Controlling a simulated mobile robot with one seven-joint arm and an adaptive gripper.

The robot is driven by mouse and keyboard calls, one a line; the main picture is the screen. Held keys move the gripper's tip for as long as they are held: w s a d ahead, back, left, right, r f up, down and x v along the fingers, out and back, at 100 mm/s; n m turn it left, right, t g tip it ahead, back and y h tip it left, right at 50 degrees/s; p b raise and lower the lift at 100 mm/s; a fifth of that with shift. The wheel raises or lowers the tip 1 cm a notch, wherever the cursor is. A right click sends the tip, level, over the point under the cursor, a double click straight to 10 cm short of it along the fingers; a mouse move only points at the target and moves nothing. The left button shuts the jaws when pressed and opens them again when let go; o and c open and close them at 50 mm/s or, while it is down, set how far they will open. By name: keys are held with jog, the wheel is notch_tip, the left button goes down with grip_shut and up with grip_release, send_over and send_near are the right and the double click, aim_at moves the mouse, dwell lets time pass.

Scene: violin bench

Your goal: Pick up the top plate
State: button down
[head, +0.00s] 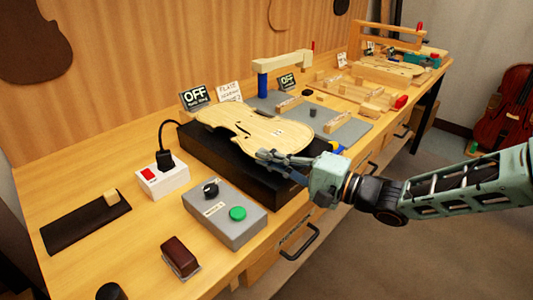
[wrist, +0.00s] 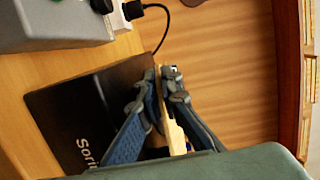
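The top plate (head: 240,127) is a pale wooden violin-shaped plate with dark f-holes, over a black box (head: 222,160) on the bench. My gripper (head: 277,158) is at the plate's near right edge. In the wrist view the plate (wrist: 159,100) shows edge-on as a thin tan strip between the fingers of my gripper (wrist: 164,85). The fingers look closed on that edge from both sides. The box's black face (wrist: 70,115) carries white lettering, partly hidden by a finger. I cannot tell whether the plate touches the box.
A grey control box (head: 222,212) with a green button and a white power socket (head: 162,180) stand left of the black box. A grey mat (head: 345,132) with wooden parts lies to the right.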

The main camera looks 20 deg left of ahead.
jog(key=shift+s+r+p, duration=0.1)
jog(key=shift+r+p, duration=1.75)
jog(key=shift+p, duration=0.75)
jog(key=s+d+r+p, duration=0.7)
jog(key=s+r+p, duration=0.2)
jog(key=p, duration=1.2)
jog(key=shift+s+d+p, duration=0.3)
jog(key=shift+s+d, duration=0.05)
jog(key=shift+s, duration=0.8)
